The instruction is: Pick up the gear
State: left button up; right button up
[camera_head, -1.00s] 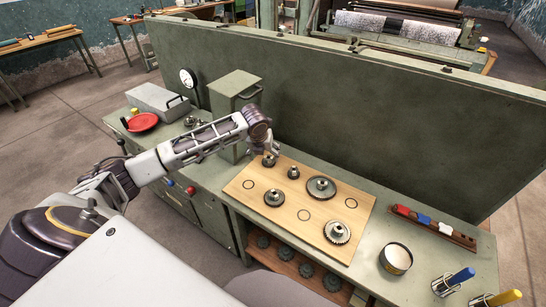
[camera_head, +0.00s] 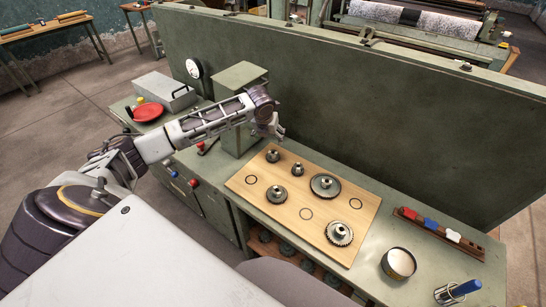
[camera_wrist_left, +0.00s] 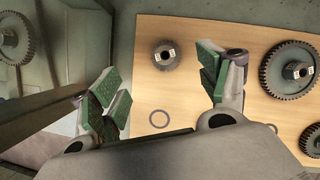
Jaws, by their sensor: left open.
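Several grey metal gears stand on a wooden board on the green bench. In the head view they include a small one (camera_head: 272,156) at the board's far left corner, another small one (camera_head: 298,168), a medium one (camera_head: 277,194), a wide one (camera_head: 325,185) and a toothed one (camera_head: 339,233). My left gripper (camera_head: 273,132) hangs just above and behind the far left corner, open and empty. In the left wrist view its green-padded fingers (camera_wrist_left: 166,78) are spread, with a small gear (camera_wrist_left: 165,55) showing between and beyond them, apart from both. My right gripper is not in view.
The board (camera_head: 252,197) has several printed rings without gears. A green box post (camera_head: 240,78) stands close by the gripper, and a tall green panel (camera_head: 350,110) runs behind the bench. A round tin (camera_head: 398,263) and a block rack (camera_head: 440,234) stand at right.

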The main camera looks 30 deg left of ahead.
pick_arm(q)
send_over(273, 152)
jog(key=s, duration=0.2)
jog(key=shift+w+f, duration=0.2)
jog(key=shift+f, duration=3.45)
jog(key=shift+d+f+p, duration=0.2)
jog(key=shift+f, duration=0.6)
jog(key=shift+d+f+p, duration=0.15)
jog(key=shift+f, duration=0.65)
jog(key=shift+x, duration=1.15)
jog(key=c, duration=1.4)
